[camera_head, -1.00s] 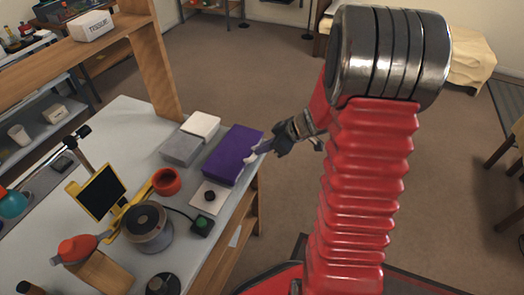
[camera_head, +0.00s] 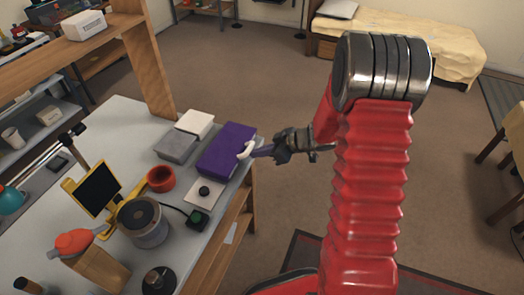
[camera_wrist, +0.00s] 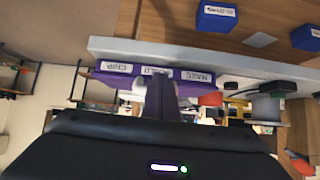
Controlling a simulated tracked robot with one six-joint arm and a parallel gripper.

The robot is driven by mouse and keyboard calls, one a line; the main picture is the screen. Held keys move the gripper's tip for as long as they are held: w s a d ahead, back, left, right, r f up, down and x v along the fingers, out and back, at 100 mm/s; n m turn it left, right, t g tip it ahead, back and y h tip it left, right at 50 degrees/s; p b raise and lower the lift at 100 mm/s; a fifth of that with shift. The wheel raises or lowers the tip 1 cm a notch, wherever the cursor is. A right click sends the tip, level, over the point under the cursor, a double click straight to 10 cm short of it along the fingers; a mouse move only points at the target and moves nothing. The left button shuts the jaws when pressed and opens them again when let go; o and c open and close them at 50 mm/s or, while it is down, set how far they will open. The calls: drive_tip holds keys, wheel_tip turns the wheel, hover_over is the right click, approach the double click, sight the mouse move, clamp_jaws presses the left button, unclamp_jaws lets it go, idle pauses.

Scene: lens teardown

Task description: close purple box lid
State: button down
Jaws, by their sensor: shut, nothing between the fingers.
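The purple box (camera_head: 222,144) sits near the right edge of the grey workbench in the head view. Its top looks flat and shut, though a small gap under the lid would be too small to tell. My gripper (camera_head: 249,151) is shut and empty, with its pale tips at the box's right side; I cannot tell whether they touch it. In the wrist view, the box shows as a purple strip (camera_wrist: 112,77) with several white labels. My gripper (camera_wrist: 160,92) is in front of it there and hides part of it.
Grey (camera_head: 175,146) and white (camera_head: 194,123) boxes stand left of the purple box. A white pad with a black knob (camera_head: 204,191), a red ring (camera_head: 161,179) and a green button (camera_head: 198,219) lie nearer. Open floor lies to the right of the bench.

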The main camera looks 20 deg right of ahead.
drive_tip(key=shift+r, duration=0.25)
drive_tip(key=r, duration=0.3)
drive_tip(key=shift+s+d+r, duration=0.1)
drive_tip(key=shift+d+r, duration=0.1)
drive_tip(key=shift+r, duration=0.15)
drive_tip(key=s+d+f, duration=0.5)
drive_tip(key=d, duration=0.1)
drive_tip(key=shift+s+d, duration=0.35)
drive_tip(key=shift+d, duration=0.05)
